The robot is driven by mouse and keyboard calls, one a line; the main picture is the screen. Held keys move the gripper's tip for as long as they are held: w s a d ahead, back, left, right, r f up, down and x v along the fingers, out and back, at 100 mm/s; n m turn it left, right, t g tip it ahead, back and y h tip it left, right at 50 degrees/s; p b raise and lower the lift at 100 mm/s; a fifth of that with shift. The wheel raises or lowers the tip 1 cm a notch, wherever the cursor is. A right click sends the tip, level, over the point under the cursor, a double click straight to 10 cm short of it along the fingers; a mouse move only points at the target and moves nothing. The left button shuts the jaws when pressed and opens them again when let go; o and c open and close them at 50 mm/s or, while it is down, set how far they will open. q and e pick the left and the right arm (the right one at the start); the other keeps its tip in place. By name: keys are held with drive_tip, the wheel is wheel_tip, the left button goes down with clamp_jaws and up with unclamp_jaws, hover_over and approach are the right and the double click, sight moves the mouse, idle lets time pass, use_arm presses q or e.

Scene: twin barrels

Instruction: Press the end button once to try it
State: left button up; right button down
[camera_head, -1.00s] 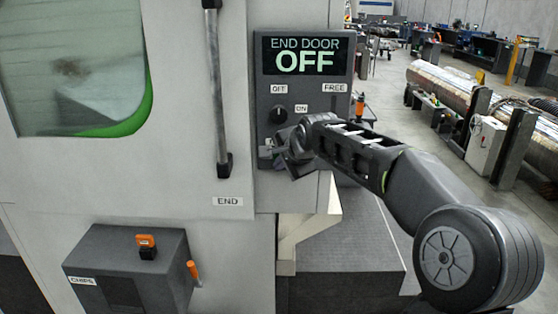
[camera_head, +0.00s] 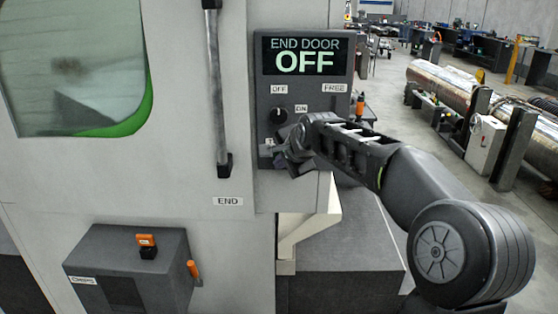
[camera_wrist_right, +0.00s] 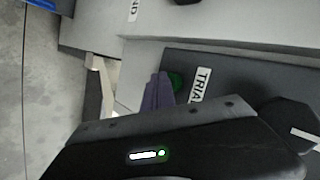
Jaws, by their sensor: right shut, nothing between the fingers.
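The end door control panel (camera_head: 342,140) is a dark box on the machine, and its display (camera_head: 304,56) reads "END DOOR OFF". My right gripper (camera_head: 282,158) is shut and empty at the panel's lower part, below the black knob (camera_head: 278,115). A green button (camera_wrist_right: 176,80) beside a "TRIAL" label (camera_wrist_right: 201,86) shows in the right wrist view. The purple-grey fingertip (camera_wrist_right: 158,93) is right at this button and partly covers it; I cannot tell whether it touches. In the head view my gripper hides the button. My left gripper is out of view.
A vertical door handle (camera_head: 217,90) stands just left of the panel, above an "END" label (camera_head: 228,201). A grey box (camera_head: 130,265) with an orange switch is at the lower left. A light bracket (camera_head: 305,232) juts out below the panel.

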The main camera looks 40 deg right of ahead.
drive_tip(key=shift+w+d, duration=0.2)
idle(0.3)
drive_tip(key=shift+a, duration=0.1)
idle(0.3)
drive_tip(key=shift+s+a+b, duration=0.55)
drive_tip(key=shift+s, duration=0.25)
drive_tip(key=s+a+b, duration=0.1)
drive_tip(key=s, duration=0.1)
drive_tip(key=s+a+b, duration=0.2)
idle(0.4)
idle(0.8)
